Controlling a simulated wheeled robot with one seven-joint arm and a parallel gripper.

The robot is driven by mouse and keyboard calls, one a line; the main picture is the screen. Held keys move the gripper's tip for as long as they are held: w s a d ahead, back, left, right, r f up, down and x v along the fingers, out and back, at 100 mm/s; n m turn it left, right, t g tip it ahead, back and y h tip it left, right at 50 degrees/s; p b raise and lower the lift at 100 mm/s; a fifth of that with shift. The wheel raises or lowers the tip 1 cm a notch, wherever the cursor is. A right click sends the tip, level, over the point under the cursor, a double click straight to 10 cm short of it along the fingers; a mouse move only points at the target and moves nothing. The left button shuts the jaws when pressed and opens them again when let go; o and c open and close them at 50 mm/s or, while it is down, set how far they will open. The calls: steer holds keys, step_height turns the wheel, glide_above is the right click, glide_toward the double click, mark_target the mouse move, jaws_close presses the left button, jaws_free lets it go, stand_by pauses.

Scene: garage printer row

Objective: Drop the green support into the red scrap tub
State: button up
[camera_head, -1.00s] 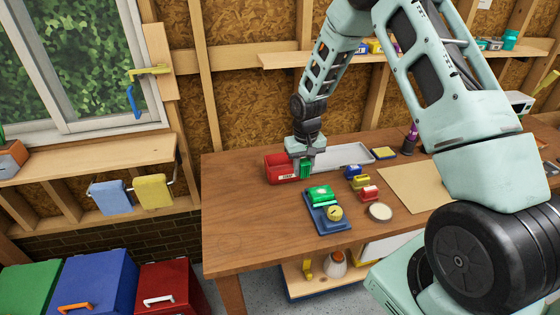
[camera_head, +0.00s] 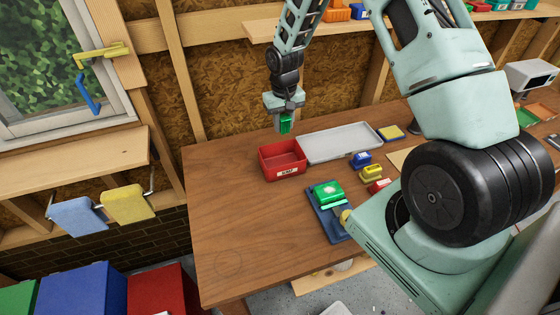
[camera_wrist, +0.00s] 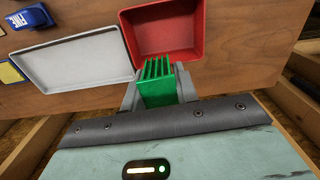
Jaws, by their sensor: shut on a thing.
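My gripper (camera_head: 285,124) is shut on the green support (camera_head: 286,127) and holds it in the air above the back of the workbench. The red scrap tub (camera_head: 281,164) stands on the bench below and looks empty, with a white label on its front. In the wrist view the ribbed green support (camera_wrist: 158,82) sits between my two fingers (camera_wrist: 157,92). Its finned end overlaps the near rim of the red tub (camera_wrist: 166,32) in that picture. The support is clear of the tub in the head view.
A grey tray (camera_head: 340,143) lies right beside the tub. A blue base with a green part (camera_head: 327,192) is in front of it. The bench left of the tub (camera_head: 225,195) is clear.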

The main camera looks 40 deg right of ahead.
step_height(320, 180, down, 5)
steer(key=b, duration=0.2)
steer(key=shift+r+b, duration=0.1)
steer(key=shift+b, duration=0.2)
steer(key=o, duration=1.2)
steer(key=shift+c, duration=0.2)
steer(key=shift+r, duration=0.15)
step_height(320, 180, up, 17)
steer(key=b, duration=0.5)
